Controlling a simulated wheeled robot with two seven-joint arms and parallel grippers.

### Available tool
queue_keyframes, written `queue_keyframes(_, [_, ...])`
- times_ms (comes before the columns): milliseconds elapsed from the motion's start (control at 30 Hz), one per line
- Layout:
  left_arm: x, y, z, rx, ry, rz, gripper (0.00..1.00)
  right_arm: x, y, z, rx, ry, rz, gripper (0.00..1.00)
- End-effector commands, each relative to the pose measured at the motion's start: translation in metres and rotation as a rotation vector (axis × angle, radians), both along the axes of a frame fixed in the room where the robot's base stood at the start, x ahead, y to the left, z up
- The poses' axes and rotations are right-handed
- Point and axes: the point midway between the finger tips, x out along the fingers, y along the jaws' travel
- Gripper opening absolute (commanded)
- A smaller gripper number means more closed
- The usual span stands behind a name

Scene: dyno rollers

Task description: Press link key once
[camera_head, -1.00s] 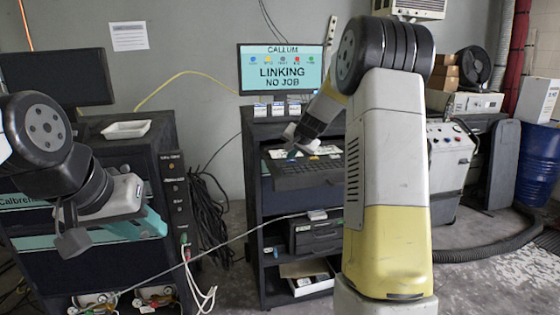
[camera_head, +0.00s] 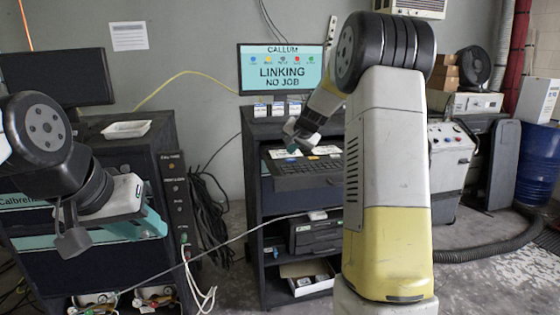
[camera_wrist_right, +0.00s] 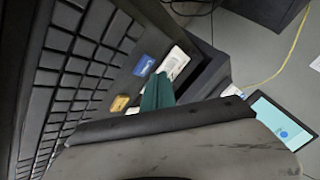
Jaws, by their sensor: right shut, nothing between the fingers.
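The keyboard (camera_head: 300,175) lies on the pulled-out shelf of the middle cabinet. In the right wrist view the keyboard (camera_wrist_right: 75,80) has dark keys, a blue key (camera_wrist_right: 145,66) and an orange key (camera_wrist_right: 119,103) along its edge. Which key is the link key cannot be read. My right gripper (camera_head: 292,148) is shut and empty above the keyboard's far side. Its teal fingertips (camera_wrist_right: 158,90) show beside the blue key; contact cannot be told. The monitor (camera_head: 281,70) reads "CALLUM", "LINKING", "NO JOB". My left gripper (camera_head: 115,232) hangs at the left, away from the keyboard; its opening is unclear.
White labels (camera_wrist_right: 174,62) lie beside the coloured keys. A left cabinet (camera_head: 60,265) carries a white tray (camera_head: 127,129) and a dark monitor (camera_head: 57,78). Several small boxes (camera_head: 277,108) stand below the lit monitor. A blue drum (camera_head: 538,165) stands at the far right.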

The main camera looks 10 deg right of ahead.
Motion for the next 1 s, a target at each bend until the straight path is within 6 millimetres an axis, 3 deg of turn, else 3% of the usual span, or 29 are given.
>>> queue_keyframes(433, [0.0, 0.0, 0.0, 0.0, 0.0, 0.0, 0.36, 0.0, 0.001, 0.043, -0.001, -0.003, 0.001, 0.0])
queue_keyframes(1000, [0.0, 0.0, 0.0, 0.0, 0.0, 0.0, 0.36, 0.0, 0.0, 0.047, 0.0, -0.001, -0.001, 0.0])
